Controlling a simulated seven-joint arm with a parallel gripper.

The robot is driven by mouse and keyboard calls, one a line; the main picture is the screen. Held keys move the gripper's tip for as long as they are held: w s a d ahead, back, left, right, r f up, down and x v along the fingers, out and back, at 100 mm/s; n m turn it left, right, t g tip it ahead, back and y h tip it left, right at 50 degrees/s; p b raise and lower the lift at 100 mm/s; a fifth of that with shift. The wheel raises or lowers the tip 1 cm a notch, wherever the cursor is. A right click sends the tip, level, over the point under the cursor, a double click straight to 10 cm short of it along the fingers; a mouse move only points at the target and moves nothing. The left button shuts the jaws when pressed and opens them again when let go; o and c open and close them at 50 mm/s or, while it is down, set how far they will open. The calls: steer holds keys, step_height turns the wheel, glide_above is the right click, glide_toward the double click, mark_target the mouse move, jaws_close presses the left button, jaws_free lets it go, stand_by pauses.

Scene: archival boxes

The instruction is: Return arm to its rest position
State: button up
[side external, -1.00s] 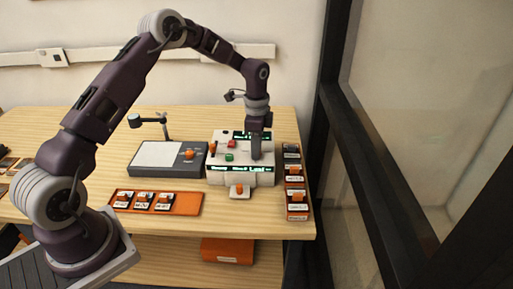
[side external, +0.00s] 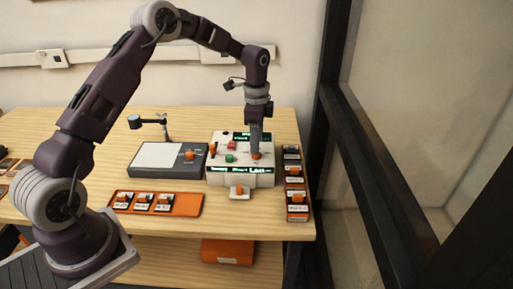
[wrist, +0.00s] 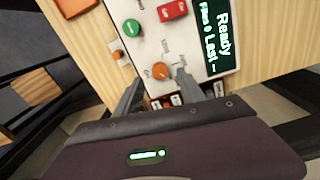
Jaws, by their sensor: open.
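My gripper (side external: 255,146) points down just above the right part of a white machine (side external: 216,177) on the wooden table. In the wrist view its two fingers (wrist: 158,90) are apart with nothing between them but the view of the machine's face. An orange knob (side external: 256,156) on the machine lies just below the fingertips; it also shows in the wrist view (wrist: 160,71). My arm is still stretched out over the table.
A grey device with a light panel (side external: 158,155) stands left of the machine. An orange tray (side external: 186,204) of small labelled pieces lies in front. A column of labelled blocks (side external: 297,205) stands right. A dark frame post (side external: 345,120) rises beyond the table's right edge.

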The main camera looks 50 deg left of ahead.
steer(key=shift+r, duration=1.75)
steer(key=s+d+r+n+t+y, duration=0.1)
steer(key=s+d+r+n+t, duration=0.35)
steer(key=s+r, duration=1.2)
steer(key=s+d+n, duration=0.3)
steer(key=s, duration=0.6)
steer(key=s+d+n+t+h, duration=0.1)
steer(key=s+d+n, duration=0.1)
steer(key=s, duration=0.6)
steer(key=shift+s+d+n, duration=0.35)
steer(key=shift+d+n, duration=0.05)
steer(key=shift+n, duration=0.15)
